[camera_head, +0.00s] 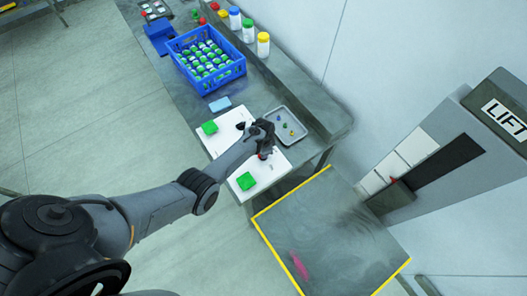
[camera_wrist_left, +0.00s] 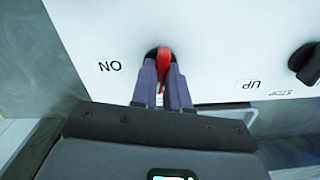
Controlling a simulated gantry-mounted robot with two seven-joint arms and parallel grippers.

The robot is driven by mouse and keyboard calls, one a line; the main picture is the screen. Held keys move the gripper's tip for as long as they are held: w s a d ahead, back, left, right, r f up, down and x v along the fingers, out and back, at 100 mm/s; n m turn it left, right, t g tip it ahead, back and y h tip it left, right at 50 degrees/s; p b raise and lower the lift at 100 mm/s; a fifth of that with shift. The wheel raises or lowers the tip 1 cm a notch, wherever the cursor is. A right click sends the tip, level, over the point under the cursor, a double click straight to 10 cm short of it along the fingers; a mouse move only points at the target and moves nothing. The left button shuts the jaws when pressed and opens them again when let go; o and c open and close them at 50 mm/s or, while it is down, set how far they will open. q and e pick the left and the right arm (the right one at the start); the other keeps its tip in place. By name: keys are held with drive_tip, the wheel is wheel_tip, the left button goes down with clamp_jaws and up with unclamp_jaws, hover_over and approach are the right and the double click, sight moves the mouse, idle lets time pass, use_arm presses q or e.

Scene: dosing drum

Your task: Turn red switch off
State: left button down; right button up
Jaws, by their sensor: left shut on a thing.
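The red switch (camera_wrist_left: 163,60) sits on a white control panel (camera_wrist_left: 215,45) in the left wrist view. My left gripper (camera_wrist_left: 163,78) has its two dark fingers on either side of the red switch and is shut on it. An ON label (camera_wrist_left: 110,66) is on the panel to the left of the switch. A small label between the fingers is mostly covered. In the head view, my left gripper (camera_head: 263,150) is at the panel (camera_head: 262,175), with only a bit of red showing under it. My right gripper is not in view.
A black knob (camera_wrist_left: 306,63) with UP and STOP labels is to the right. Green buttons (camera_head: 246,181) are on the white panels. A grey tray (camera_head: 285,125) and a blue crate (camera_head: 207,59) of green-topped items stand on the bench. A yellow-edged platform (camera_head: 330,235) is at lower right.

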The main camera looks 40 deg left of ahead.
use_arm(q)
drive_tip(key=shift+n, duration=1.3)
drive_tip(key=c, duration=1.1)
unclamp_jaws()
drive_tip(key=shift+r+p, duration=0.4)
drive_tip(key=shift+r, duration=0.1)
drive_tip(key=shift+r+p, duration=0.6)
drive_tip(key=shift+r, duration=4.3)
